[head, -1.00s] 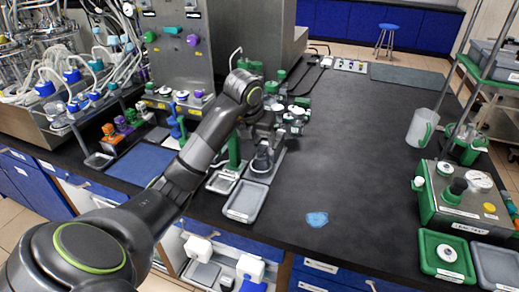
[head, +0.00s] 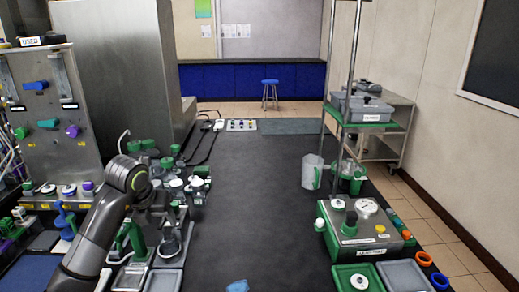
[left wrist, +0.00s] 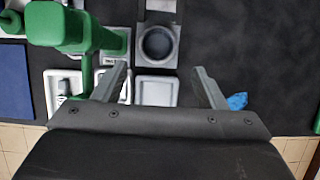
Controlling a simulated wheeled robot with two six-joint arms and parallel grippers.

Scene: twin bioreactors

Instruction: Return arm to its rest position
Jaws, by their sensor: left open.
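My left arm comes in from the lower left of the head view and bends down over the left side of the dark bench (head: 265,215). My left gripper is small and partly hidden there among green-topped lab parts. In the left wrist view my left gripper (left wrist: 162,82) is open, with nothing between its fingers. Below it lie a pale tray (left wrist: 156,92) and a grey holder with a round opening (left wrist: 158,43). A green stand (left wrist: 62,28) is close to the left finger. My right gripper is not in view.
A blue crumpled piece (head: 237,286) lies on the bench. A green and grey device with a gauge (head: 362,232) and a clear jug (head: 312,171) stand at the right. A tall metal panel (head: 52,110) rises at the left. The bench middle is clear.

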